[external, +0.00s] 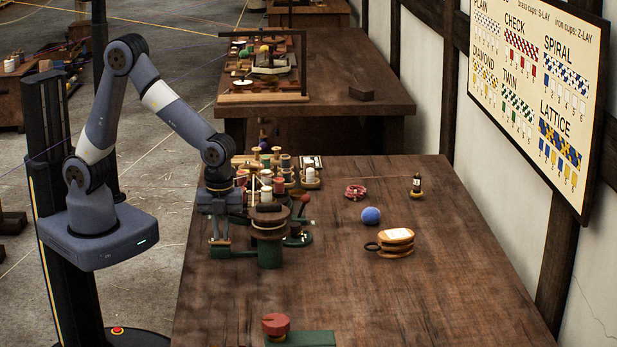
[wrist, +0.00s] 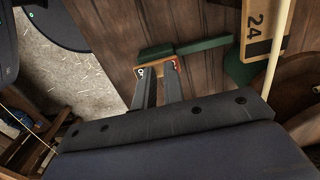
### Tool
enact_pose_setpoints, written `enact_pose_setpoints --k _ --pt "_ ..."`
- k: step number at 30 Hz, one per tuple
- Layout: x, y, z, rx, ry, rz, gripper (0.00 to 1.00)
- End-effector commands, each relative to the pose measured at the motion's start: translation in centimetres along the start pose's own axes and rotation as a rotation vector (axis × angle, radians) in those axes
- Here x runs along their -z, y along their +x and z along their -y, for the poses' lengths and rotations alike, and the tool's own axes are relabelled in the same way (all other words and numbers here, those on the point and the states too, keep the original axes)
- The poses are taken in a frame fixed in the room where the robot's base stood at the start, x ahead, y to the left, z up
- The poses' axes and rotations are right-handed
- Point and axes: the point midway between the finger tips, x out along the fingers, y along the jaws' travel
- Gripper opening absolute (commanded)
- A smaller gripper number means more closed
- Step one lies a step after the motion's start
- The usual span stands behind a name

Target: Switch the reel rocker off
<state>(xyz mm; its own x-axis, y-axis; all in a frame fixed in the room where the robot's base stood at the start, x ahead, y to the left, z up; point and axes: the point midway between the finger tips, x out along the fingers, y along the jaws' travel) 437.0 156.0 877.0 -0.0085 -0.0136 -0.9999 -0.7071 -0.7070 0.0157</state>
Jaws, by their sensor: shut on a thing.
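The reel rocker (wrist: 158,66) shows in the wrist view as a small pale piece with a round mark and orange-red edging, at my fingertips. My gripper (wrist: 157,76) has its two grey fingers on either side of it, shut on it with a narrow gap between them. Which way the rocker is tipped I cannot tell. In the external view my gripper (external: 220,242) points down at the left end of a green base (external: 233,252), left of a wooden reel (external: 268,222) on a green stand. The rocker itself is too small to make out there.
Several spools (external: 272,180) crowd behind the reel. A red knob (external: 275,324) stands at the front. The bench front right is clear.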

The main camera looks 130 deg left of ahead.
Motion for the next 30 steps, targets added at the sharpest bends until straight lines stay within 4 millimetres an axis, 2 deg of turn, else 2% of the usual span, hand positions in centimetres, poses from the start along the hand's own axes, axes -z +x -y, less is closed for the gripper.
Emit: enact_pose_setpoints --k 1,2,8,17,24,30 --pt "-0.2 0.9 -0.3 -0.011 0.0 0.007 0.0" --pt "-0.2 0.9 -0.3 -0.012 0.0 0.007 0.0" --pt "-0.2 -0.3 -0.4 -0.01 0.0 0.006 0.0" --pt "0.0 -5.4 -0.3 0.01 0.0 -0.002 0.0" --pt "-0.1 -10.9 -0.3 0.009 0.0 -0.002 0.0" --pt "0.0 -13.5 -0.3 0.007 0.0 -0.002 0.0"
